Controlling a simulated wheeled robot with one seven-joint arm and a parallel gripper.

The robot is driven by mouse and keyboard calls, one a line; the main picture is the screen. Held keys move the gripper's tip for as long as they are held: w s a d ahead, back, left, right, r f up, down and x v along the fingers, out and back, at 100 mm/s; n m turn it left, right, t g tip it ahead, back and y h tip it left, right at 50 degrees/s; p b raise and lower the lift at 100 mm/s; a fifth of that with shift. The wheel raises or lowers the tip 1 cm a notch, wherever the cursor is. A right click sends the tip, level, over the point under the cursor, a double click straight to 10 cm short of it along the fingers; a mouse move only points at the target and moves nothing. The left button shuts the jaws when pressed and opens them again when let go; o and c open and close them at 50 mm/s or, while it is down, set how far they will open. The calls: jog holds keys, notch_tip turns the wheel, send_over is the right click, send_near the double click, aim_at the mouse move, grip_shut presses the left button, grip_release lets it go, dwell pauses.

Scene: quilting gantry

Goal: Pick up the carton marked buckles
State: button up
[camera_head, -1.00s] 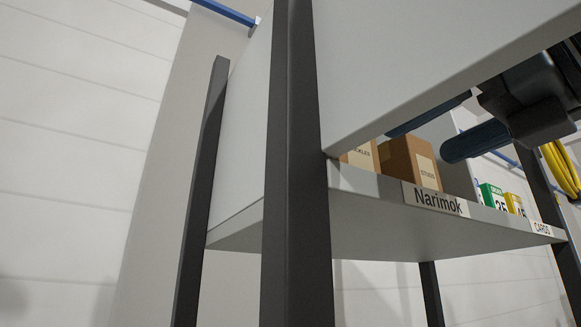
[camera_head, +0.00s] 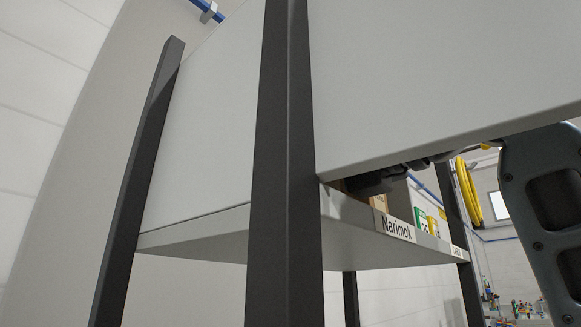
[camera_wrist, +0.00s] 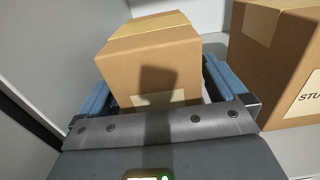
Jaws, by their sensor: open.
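In the wrist view a brown carton (camera_wrist: 150,62) with a tan tape strip on top stands between the two blue fingers of my gripper (camera_wrist: 157,88). The fingers are apart, one along each side of it. Its pale label is mostly hidden behind the gripper's crossbar and in shadow, so no word can be read. A second brown carton (camera_wrist: 277,60), with a label beginning "STU", stands to its right. In the head view my gripper (camera_head: 372,182) shows only as a dark shape reaching into the shelf gap. Part of a labelled carton (camera_head: 379,203) shows below it.
The shelf (camera_head: 200,232) carries a "Narimok" plate (camera_head: 396,227). A large grey panel (camera_head: 430,80) hangs low above the opening, and a dark post (camera_head: 283,200) stands at its left. A green box (camera_head: 421,218) and yellow box (camera_head: 433,224) stand farther right on the shelf.

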jog(key=shift+x, duration=0.9)
jog(key=c, duration=1.2)
